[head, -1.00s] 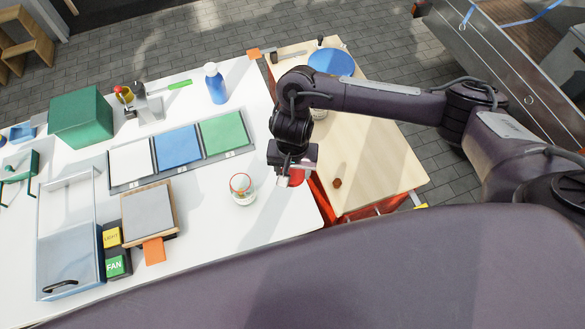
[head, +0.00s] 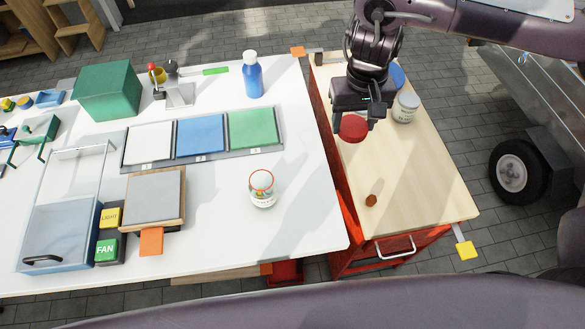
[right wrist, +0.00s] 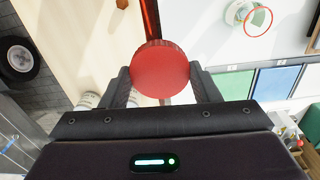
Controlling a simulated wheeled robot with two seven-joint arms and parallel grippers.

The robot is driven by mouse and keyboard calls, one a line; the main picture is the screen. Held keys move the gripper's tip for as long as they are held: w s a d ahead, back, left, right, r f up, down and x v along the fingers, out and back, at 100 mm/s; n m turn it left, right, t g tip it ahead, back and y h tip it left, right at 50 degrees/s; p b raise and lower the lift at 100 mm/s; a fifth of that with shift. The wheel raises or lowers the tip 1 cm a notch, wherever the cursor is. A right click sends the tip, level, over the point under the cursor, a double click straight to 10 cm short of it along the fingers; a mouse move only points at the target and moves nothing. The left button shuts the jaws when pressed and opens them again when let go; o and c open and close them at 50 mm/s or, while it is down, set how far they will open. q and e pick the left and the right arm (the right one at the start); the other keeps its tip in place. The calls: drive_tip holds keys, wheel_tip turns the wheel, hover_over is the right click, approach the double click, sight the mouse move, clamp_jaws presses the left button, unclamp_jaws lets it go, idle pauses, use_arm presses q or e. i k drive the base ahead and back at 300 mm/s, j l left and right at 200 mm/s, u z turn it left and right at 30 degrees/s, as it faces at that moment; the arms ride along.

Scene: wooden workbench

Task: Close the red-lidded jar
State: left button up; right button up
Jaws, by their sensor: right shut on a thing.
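The open glass jar (head: 262,193) stands upright on the white table, right of the grey pad. It has a red ring at its mouth and pale contents, and it shows at the top right of the right wrist view (right wrist: 248,16). My right gripper (head: 360,122) is shut on the round red lid (head: 352,128), which also sits between the fingers in the right wrist view (right wrist: 160,74). In the head view the lid appears over the wooden cart top, right of the jar and apart from it. My left gripper is not in view.
A pale-lidded jar (head: 405,108) and a small brown object (head: 371,200) stand on the wooden cart top (head: 425,175). A blue bottle (head: 253,78) and a panel of coloured squares (head: 201,138) are behind the jar. The white table is clear around the jar.

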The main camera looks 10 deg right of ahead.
sight(263, 188)
drive_tip(key=i+l, duration=0.1)
drive_tip(key=l, duration=1.3)
drive_tip(key=u, duration=1.2)
drive_tip(key=i+l, duration=0.05)
drive_tip(key=l, duration=0.05)
